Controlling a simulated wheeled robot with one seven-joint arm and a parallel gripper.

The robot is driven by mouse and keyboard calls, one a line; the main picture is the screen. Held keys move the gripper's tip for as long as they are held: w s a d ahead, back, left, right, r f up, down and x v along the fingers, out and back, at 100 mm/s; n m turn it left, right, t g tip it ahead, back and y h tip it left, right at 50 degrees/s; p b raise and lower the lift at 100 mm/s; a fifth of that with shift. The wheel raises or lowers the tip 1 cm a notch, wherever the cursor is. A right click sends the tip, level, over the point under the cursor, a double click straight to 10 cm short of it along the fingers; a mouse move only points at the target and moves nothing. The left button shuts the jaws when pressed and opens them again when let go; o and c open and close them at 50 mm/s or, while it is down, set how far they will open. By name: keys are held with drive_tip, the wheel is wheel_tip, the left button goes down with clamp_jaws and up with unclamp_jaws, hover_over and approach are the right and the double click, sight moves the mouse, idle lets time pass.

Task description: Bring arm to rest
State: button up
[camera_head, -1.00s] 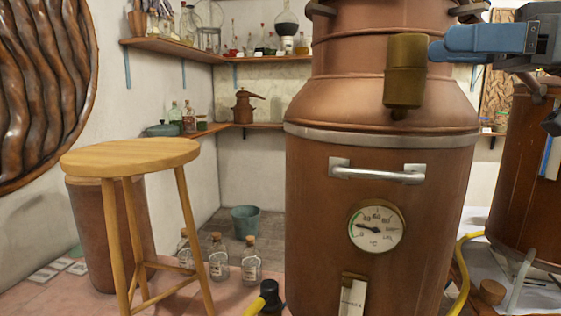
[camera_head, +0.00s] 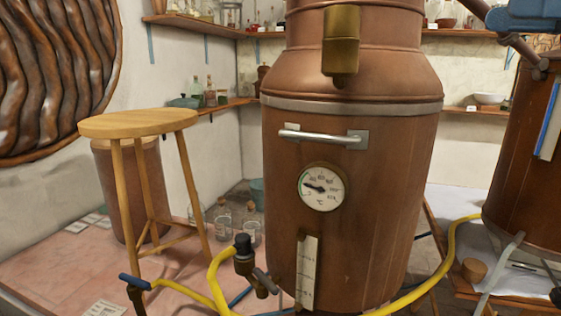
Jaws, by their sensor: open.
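The rest of my arm is mostly out of view.
A wooden stool (camera_head: 138,124) stands at the left. A yellow hose (camera_head: 435,265) and a black-topped tap (camera_head: 243,258) lie low in front. Shelves with bottles line the back walls.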

drive_tip(key=w+a+f+m+t+h, duration=0.1)
drive_tip(key=w+f+m+t+h, duration=0.25)
drive_tip(key=f, duration=0.65)
drive_tip(key=w+f+m+t+h, duration=0.15)
drive_tip(key=f+m+t, duration=0.25)
drive_tip(key=f+m, duration=0.5)
drive_tip(key=s+a+f+m+h, duration=0.1)
drive_tip(key=s+f+m+h, duration=0.2)
drive_tip(key=f, duration=0.8)
drive_tip(key=s+a+f+m+h, duration=0.1)
drive_tip(key=s+f+h, duration=0.35)
drive_tip(key=f, duration=0.55)
drive_tip(key=s+f+h, duration=0.2)
drive_tip(key=s+f, duration=0.3)
drive_tip(key=s, duration=0.3)
drive_tip(key=s+f+h, duration=0.2)
drive_tip(key=s+f, duration=0.3)
drive_tip(key=s, duration=0.4)
drive_tip(key=s+a+r+n, duration=0.1)
drive_tip(key=s+r+n, duration=0.1)
drive_tip(key=s, duration=0.7)
drive_tip(key=s+a+r+n, duration=0.1)
drive_tip(key=s+r+n, duration=0.1)
drive_tip(key=s, duration=0.7)
drive_tip(key=shift+s+r+g, duration=0.15)
drive_tip(key=shift+r+g, duration=0.15)
drive_tip(key=shift+g, duration=0.15)
